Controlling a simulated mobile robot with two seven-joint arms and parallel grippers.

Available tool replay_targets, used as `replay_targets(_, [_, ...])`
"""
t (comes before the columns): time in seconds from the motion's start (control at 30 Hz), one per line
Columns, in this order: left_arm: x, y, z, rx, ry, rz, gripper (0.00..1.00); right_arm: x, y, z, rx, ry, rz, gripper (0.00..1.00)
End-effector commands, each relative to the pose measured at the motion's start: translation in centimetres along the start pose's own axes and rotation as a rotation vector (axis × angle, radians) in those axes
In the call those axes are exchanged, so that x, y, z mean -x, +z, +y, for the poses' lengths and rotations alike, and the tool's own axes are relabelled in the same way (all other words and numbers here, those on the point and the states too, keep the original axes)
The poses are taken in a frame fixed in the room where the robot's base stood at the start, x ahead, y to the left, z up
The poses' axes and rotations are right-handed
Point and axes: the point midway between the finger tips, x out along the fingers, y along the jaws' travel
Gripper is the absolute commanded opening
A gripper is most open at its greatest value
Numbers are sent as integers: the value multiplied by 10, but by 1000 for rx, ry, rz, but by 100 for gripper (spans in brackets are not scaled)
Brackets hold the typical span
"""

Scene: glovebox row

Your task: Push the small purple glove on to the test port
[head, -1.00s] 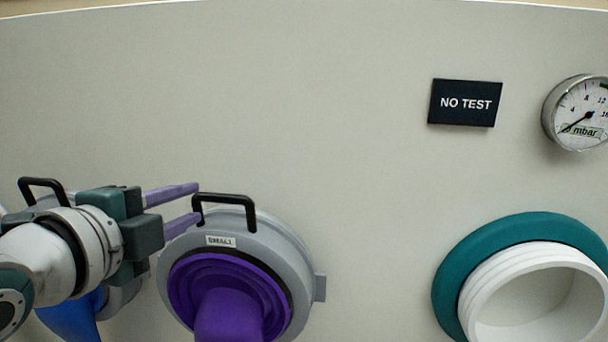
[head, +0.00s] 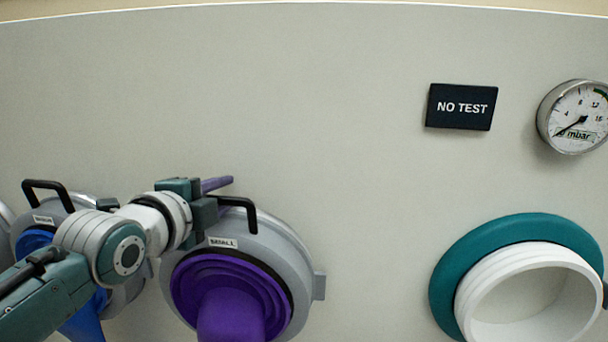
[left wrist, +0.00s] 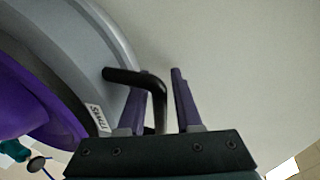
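The small purple glove (head: 232,291) sits in a grey ring (head: 290,265) labelled "SMALL", low in the head view, with a black handle (head: 245,204) on top. My left gripper (head: 226,190) is at this handle. In the left wrist view its two purple fingers (left wrist: 157,85) stand apart with part of the black handle (left wrist: 157,100) between them; I see a gap on the right finger's side. The test port (head: 530,300), a white round opening with a teal collar (head: 447,265), is at the lower right and empty. My right gripper is not seen.
A blue glove (head: 88,318) in another grey ring stands left of the purple one, partly behind my left arm. A "NO TEST" sign (head: 461,107) and a pressure gauge (head: 574,117) are on the wall above the port. The wall between ring and port is clear.

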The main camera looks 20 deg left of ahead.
Motion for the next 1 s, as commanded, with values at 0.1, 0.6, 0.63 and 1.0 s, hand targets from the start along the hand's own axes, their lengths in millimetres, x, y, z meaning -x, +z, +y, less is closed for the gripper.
replay_targets(0.1, [0, 0, 0, 0, 0, 0, 30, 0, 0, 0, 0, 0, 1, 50])
replay_targets(0.6, [0, 0, 0, 1, 0, 0, 0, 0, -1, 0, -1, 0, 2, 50])
replay_targets(0.63, [0, 0, 0, 1, 0, 0, 0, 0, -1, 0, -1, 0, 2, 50])
replay_targets(1.0, [0, 0, 0, 2, 0, 0, 0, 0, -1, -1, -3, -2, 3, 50])
